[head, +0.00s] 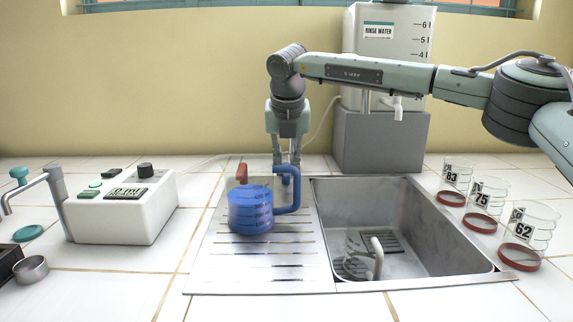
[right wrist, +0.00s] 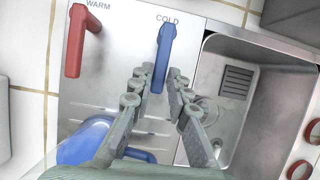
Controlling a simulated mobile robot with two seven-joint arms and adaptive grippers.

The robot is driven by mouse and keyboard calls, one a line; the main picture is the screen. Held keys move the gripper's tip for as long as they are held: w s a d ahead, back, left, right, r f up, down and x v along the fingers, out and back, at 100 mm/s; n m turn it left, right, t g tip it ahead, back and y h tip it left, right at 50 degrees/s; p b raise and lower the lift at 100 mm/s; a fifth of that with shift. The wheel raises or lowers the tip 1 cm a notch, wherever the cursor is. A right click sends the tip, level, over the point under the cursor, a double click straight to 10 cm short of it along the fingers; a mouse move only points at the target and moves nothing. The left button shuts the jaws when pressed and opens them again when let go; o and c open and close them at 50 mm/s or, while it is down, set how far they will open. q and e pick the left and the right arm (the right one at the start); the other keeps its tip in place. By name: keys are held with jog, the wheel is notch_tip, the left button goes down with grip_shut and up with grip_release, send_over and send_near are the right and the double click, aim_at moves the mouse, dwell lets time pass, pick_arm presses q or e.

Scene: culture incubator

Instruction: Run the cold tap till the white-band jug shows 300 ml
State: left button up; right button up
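The cold lever (right wrist: 163,55) is blue, beside the printed word COLD on the steel top. My right gripper (right wrist: 159,73) is over it with its fingers apart, one on each side of the lever; contact is unclear. In the head view the gripper (head: 287,162) points down behind a blue jug (head: 250,212), which stands on the ridged drainboard and has several graduation marks. A clear jug with a whitish handle (head: 377,258) stands in the sink (head: 440,262); its band and level are too small to read. I see no water stream. My left gripper is out of view.
A red warm lever (right wrist: 88,40) is left of the cold one. A rinse water tank (head: 370,55) stands on a grey block (head: 382,140) behind the sink. Several clear numbered beakers (head: 487,200) stand to the right. A white instrument box (head: 120,215) stands left.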

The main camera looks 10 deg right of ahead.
grip_shut()
jog(key=a+m+b, duration=0.1)
jog(key=m+h, duration=0.1)
jog(key=m, duration=0.1)
jog(key=shift+w+a+f+b, duration=0.1)
jog(key=shift+w+a+b, duration=0.2)
jog(key=shift+a+b, duration=0.1)
jog(key=shift+w+a+m+g+h, duration=0.15)
jog(key=shift+m+g+h, duration=0.2)
jog(key=shift+m, duration=0.25)
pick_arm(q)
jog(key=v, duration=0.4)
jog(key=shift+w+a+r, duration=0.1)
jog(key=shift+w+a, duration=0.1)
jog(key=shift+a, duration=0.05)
pick_arm(e)
jog(key=o, duration=0.5)
grip_release()
jog(key=shift+r, duration=0.2)
